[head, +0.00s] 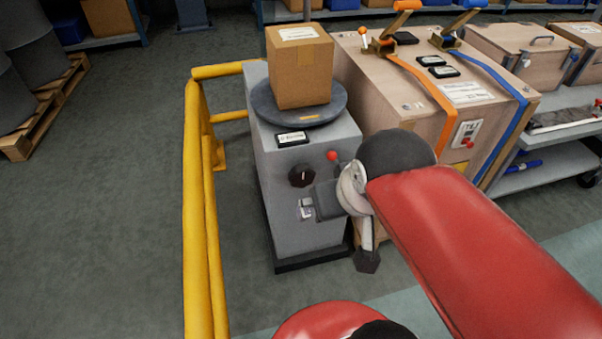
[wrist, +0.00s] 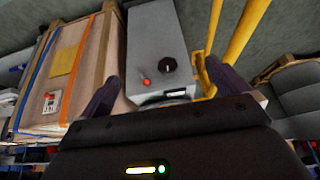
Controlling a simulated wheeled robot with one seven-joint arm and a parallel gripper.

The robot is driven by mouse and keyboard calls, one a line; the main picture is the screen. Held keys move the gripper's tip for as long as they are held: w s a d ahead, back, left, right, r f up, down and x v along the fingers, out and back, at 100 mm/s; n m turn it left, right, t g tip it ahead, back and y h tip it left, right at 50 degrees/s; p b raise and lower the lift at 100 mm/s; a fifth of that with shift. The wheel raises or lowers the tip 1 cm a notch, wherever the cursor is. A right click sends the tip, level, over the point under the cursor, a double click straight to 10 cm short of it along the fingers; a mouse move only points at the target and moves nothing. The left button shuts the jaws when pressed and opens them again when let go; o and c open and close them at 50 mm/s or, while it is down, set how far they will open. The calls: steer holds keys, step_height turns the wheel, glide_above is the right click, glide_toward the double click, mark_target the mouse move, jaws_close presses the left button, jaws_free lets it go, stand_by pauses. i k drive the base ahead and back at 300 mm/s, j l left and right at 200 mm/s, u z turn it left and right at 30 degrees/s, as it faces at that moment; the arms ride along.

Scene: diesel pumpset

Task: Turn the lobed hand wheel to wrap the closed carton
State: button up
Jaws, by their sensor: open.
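The closed carton (head: 303,70) is a brown taped box on a round grey turntable (head: 341,105), on top of a grey cabinet (head: 305,238). The lobed hand wheel (head: 302,176) is black and sits on the cabinet's front face. It also shows in the wrist view (wrist: 168,65), between my finger directions. My gripper (wrist: 167,88) is open with nothing between its dark fingers. It appears apart from the wheel. In the head view my wrist is in front of the cabinet's right side, and the fingers are hard to make out. The carton is not seen in the wrist view.
A red ball knob (head: 332,155) is close to the wheel's upper right. A yellow guard rail (head: 196,220) runs along the cabinet's left. A large strapped crate (head: 415,110) stands at the right. Open floor lies left of the rail.

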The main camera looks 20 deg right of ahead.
mark_target(301, 176)
steer(key=l, duration=0.85)
steer(key=i+l+u, duration=0.15)
steer(key=l, duration=0.7)
